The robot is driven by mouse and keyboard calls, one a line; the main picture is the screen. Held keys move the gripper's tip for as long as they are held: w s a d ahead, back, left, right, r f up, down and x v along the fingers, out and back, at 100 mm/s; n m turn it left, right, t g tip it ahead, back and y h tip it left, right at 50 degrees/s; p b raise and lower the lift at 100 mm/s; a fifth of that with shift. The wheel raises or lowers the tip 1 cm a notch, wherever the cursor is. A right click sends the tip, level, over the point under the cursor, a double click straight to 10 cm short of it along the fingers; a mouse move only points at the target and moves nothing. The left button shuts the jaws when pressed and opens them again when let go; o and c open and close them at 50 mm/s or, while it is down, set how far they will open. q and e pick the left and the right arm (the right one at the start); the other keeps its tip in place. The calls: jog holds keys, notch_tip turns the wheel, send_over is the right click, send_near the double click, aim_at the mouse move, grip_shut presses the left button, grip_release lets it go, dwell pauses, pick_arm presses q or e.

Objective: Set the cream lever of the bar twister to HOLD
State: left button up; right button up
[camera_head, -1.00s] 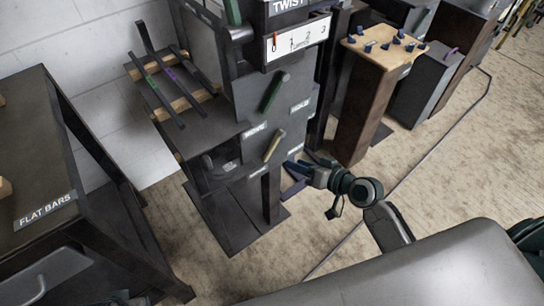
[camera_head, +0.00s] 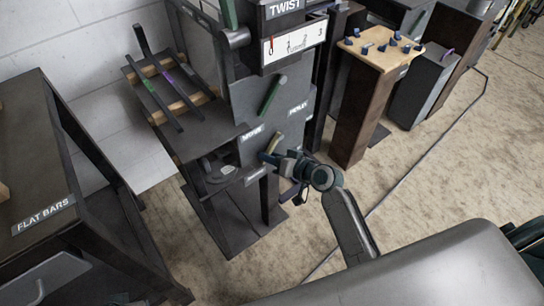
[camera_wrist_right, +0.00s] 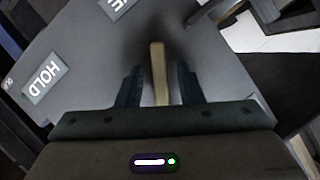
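The cream lever (camera_head: 274,142) sits low on the front of the dark bar twister (camera_head: 262,98) in the head view. In the right wrist view the lever (camera_wrist_right: 159,70) stands between my two dark fingers, with a gap on each side. My right gripper (camera_head: 272,158) is open around the lever, and partly hides it in the head view. A HOLD plate (camera_wrist_right: 42,78) shows left of the lever in the wrist view. Another plate (camera_wrist_right: 117,6) is cut off at the top. My left gripper cannot be made out.
A green lever (camera_head: 270,95) is above the cream one. Bars lie on a rack (camera_head: 165,88) left of the twister. The FLAT BARS table (camera_head: 45,150) stands at the left. A wood-topped stand (camera_head: 375,50) with blue pieces is at the right.

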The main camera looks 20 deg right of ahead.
grip_shut()
